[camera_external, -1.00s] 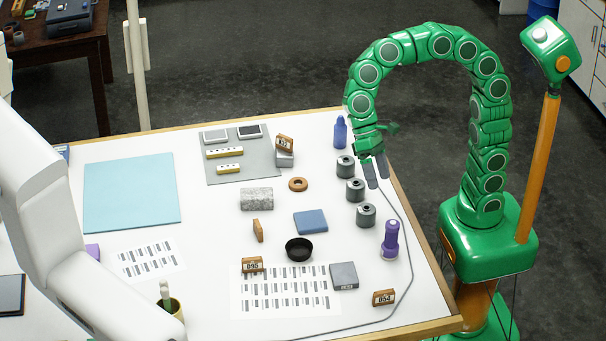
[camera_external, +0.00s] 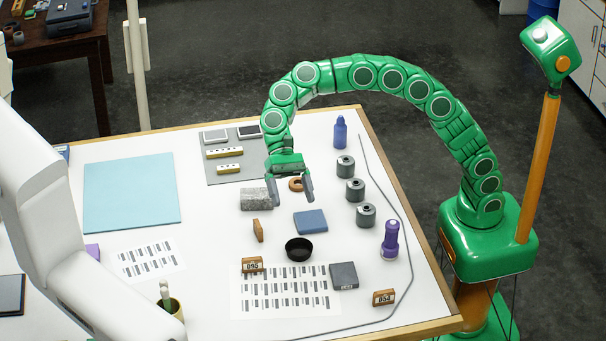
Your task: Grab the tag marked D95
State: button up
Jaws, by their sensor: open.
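A brown wooden tag (camera_external: 252,265) stands at the top left edge of a printed label sheet (camera_external: 300,307) on the white table. Its small label looks like D95, though the last digit is hard to read. My gripper (camera_external: 292,199) is open and empty, fingers pointing down. It is above the middle of the table, farther back than the tag and to its right. Another brown tag (camera_external: 383,298), which seems to read D54, stands at the front right. A third brown piece (camera_external: 258,230) stands edge-on with no label visible.
A black bowl (camera_external: 298,250), a blue block (camera_external: 311,222) and a grey stone block (camera_external: 256,199) lie around my gripper. A dark grey block (camera_external: 344,276) is at the sheet's right edge. Grey cylinders (camera_external: 355,190) and a purple bottle (camera_external: 390,240) stand at the right.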

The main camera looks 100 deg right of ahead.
jog(key=w+d+f+m+t+y, duration=0.1)
jog(key=w+d+f+m+y, duration=0.2)
jog(key=w, duration=0.7)
jog(key=m+h, duration=0.1)
send_near(252, 259)
jog(key=shift+t, duration=0.4)
jog(key=a+f, duration=0.2)
jog(key=a, duration=0.1)
jog(key=shift+s+a+f, duration=0.2)
jog(key=shift+a+f, duration=0.35)
jog(key=shift+a, duration=0.1)
jog(key=shift+x, duration=3.45)
jog(key=c, duration=1)
